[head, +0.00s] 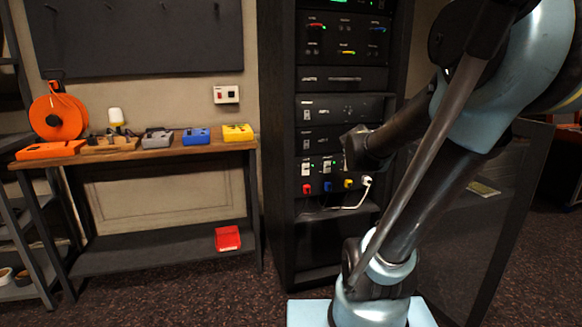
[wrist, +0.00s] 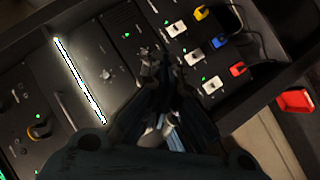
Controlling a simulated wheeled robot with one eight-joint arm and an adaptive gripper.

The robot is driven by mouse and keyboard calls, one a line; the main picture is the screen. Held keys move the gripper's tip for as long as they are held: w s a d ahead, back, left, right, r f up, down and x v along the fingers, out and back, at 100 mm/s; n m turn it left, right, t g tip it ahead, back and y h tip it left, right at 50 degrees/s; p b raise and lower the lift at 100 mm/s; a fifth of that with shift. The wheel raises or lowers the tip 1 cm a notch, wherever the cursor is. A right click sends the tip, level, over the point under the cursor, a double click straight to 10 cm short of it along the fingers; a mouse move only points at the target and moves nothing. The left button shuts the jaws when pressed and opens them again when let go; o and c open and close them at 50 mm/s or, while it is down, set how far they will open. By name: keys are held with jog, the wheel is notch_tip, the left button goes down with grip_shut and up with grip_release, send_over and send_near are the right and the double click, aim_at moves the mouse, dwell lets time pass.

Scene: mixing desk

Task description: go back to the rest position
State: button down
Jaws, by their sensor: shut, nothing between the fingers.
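My gripper (wrist: 163,58) is shut and empty in the wrist view, its dark fingers together in front of the rack's panels. In the head view my gripper (head: 352,150) is at the end of my dark forearm, in front of the tall black rack (head: 278,150). It covers part of the rack's lower panels. The switch panel holds white switches with green lights, and red, blue and yellow plugs. The red plug (wrist: 238,69), blue plug (wrist: 221,40) and yellow plug (wrist: 202,13) lie to the right of my fingers in the wrist view. I cannot tell the gap to the panel.
A white plug (head: 366,180) with a cable hangs at the panel's right. Left of the rack, a wooden-topped bench (head: 150,152) bears an orange reel (head: 58,117) and several coloured boxes. A red bin (head: 228,238) sits on its lower shelf. A mesh door (head: 480,220) stands at right.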

jog(key=s+a+f+m+g+y, duration=0.1)
jog(key=s+f+m+g, duration=0.1)
jog(key=s+f, duration=0.4)
jog(key=s+a+f+m+g+y, duration=0.1)
jog(key=s+f+g, duration=0.4)
jog(key=s, duration=0.8)
jog(key=s+a+f+m+g+y, duration=0.1)
jog(key=s+a+f+m+g, duration=0.2)
jog(key=s+f, duration=0.3)
jog(key=s+m, duration=0.1)
jog(key=s, duration=0.3)
jog(key=shift+a+f+g, duration=0.2)
jog(key=shift+f+g, duration=0.15)
jog(key=shift+g, duration=0.05)
jog(key=shift+w+f, duration=0.2)
jog(key=shift+w, duration=0.25)
jog(key=shift+s+r, duration=0.1)
jog(key=shift+s, duration=0.05)
